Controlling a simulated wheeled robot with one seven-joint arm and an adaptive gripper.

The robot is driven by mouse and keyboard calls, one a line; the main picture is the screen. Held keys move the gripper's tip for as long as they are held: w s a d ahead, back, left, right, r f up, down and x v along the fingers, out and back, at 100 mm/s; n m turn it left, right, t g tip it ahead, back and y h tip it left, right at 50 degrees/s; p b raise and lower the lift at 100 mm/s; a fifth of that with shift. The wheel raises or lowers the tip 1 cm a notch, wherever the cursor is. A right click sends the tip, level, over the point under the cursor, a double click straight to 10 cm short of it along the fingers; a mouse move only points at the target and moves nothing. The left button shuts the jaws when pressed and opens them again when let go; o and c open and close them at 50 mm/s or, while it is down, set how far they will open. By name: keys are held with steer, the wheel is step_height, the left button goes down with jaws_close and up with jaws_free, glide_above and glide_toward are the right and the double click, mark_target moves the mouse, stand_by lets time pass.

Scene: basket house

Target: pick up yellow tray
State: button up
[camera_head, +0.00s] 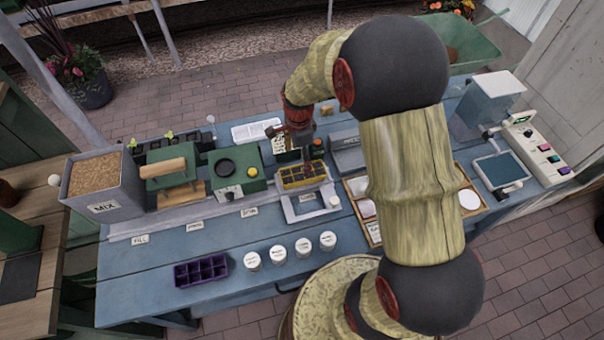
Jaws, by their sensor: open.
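The yellow tray (291,182) is a small seed tray with dark cells. It sits on a pale scale-like stand (307,211) in the middle of the blue bench. My gripper (302,150) is just behind and above the tray, pointing down, with its jaws open. Its fingertips are small and partly lost against the tray's back edge, so I cannot tell whether they touch it.
A purple tray (201,271) and several white jars (303,247) stand along the bench front. Green machines (238,174) and a MIX bin (104,187) are left. A wooden tray (467,202) lies right, partly behind my arm. The blue bench front (140,262) has free room.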

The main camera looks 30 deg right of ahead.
steer(key=m, duration=0.2)
glide_above(301, 173)
step_height(301, 173, down, 5)
steer(key=shift+r, duration=0.1)
steer(key=shift+n, duration=0.3)
steer(key=shift+w+d+f+b, duration=0.15)
steer(key=shift+f+b, duration=0.1)
steer(key=shift+f, duration=0.8)
steer(key=shift+s+d+f+b, duration=0.1)
steer(key=shift+f+b, duration=0.1)
steer(key=shift+f, duration=0.8)
steer(key=shift+w+d+f+b, duration=0.15)
steer(key=shift+f+b, duration=0.1)
steer(key=shift+f, duration=0.8)
steer(key=shift+s, duration=0.1)
steer(key=shift+c, duration=0.2)
steer(key=c, duration=1.5)
steer(key=shift+r, duration=0.2)
